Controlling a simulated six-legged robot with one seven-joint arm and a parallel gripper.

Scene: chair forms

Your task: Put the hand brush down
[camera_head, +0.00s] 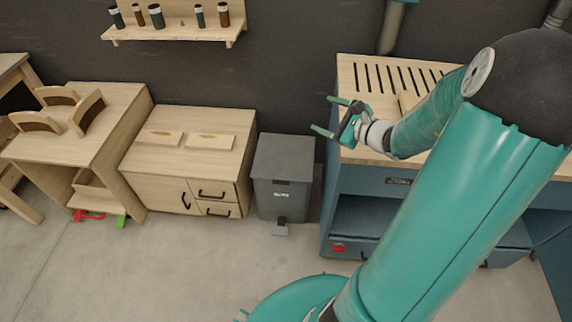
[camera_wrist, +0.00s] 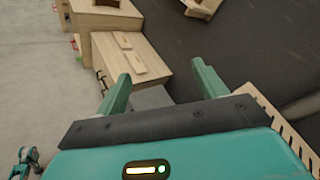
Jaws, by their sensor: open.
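My gripper (camera_head: 331,115) is open above the left edge of the slotted bench, and nothing shows between its fingers. In the wrist view my gripper (camera_wrist: 161,70) also shows two teal fingers spread apart and empty. I cannot identify a hand brush for certain in either view. A pale wooden piece (camera_head: 405,102) lies on the slotted bench top (camera_head: 362,66), right of my gripper and partly hidden by my arm; I cannot tell if it is the brush.
A grey bin (camera_head: 284,166) stands left of the bench. Further left are a wooden cabinet (camera_head: 222,165) with two flat pieces on top and a wooden table (camera_head: 115,100) with curved pieces. A wall shelf (camera_head: 180,27) holds several small jars. The floor in front is mostly clear.

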